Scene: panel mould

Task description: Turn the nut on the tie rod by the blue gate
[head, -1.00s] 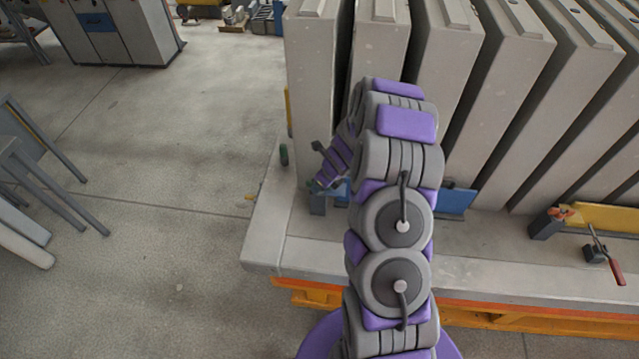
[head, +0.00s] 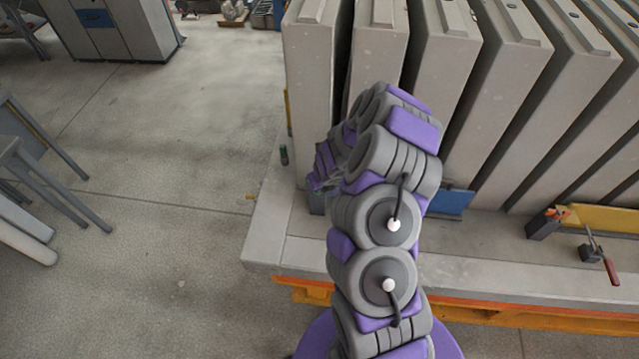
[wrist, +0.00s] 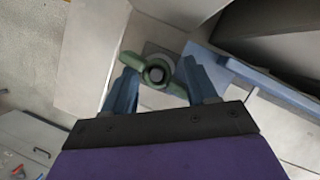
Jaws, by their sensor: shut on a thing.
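The green wing nut (wrist: 155,71) sits around the end of the tie rod, on a square grey plate, in the wrist view. My gripper (wrist: 160,82) is shut on the nut, with one blue finger on each side of its wings. A blue bar of the gate (wrist: 250,75) runs beside it to the right. In the head view my gripper (head: 322,182) is at the left end of the mould, and the nut is hidden there. Part of the blue gate (head: 452,203) shows to the right behind my arm.
Upright concrete panels (head: 440,80) stand close behind my arm. A yellow bar (head: 590,217) and a red-handled clamp (head: 605,262) are to the right on the mould base (head: 285,245). A small green piece (head: 284,155) stands at the base's left edge. Open floor lies left.

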